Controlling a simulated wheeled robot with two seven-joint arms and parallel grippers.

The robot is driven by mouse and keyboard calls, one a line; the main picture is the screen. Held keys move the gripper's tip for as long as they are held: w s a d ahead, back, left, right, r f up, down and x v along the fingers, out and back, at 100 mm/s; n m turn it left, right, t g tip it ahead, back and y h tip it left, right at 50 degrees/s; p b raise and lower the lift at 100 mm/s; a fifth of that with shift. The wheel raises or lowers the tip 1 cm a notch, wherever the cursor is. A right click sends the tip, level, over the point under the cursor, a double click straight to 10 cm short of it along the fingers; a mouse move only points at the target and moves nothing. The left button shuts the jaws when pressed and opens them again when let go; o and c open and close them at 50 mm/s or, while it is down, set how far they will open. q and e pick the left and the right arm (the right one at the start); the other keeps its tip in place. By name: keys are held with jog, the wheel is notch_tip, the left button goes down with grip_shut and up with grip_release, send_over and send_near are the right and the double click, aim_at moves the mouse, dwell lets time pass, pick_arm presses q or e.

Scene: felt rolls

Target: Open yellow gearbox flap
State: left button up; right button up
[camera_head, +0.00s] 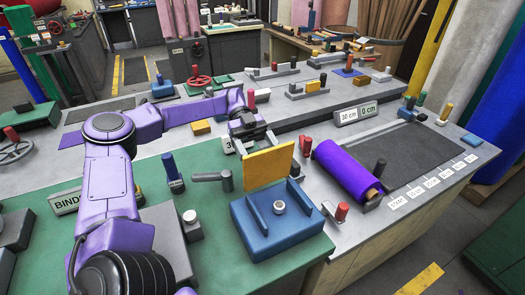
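The yellow flap (269,167) stands raised, nearly upright, at the back of the blue gearbox (262,240). The gearbox sits on the green mat, with blue uprights and a pale round knob (279,207) on its top. My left gripper (252,143) is at the flap's upper left edge, just behind or against it. The flap hides part of the fingers, so I cannot tell whether they touch or grip it. My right gripper is not in view.
A purple felt roll (346,171) lies right of the gearbox, beside a dark mat (405,158). A grey lever handle (213,178) and a blue post (172,170) stand left of the flap. A "30 cm 0 cm" sign (356,115) stands behind. Green surface in front is partly bare.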

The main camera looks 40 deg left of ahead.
pick_arm(q)
jog(key=shift+a+f, duration=0.1)
jog(key=shift+f, duration=0.1)
jog(key=o, duration=1.4)
jog(key=shift+w+a+b, duration=0.3)
jog(key=shift+a+b, duration=0.05)
jog(key=shift+a, duration=0.2)
jog(key=p+v, duration=0.6)
jog(key=shift+w+a, duration=0.2)
jog(key=shift+a, duration=0.1)
jog(key=shift+s+r, duration=0.1)
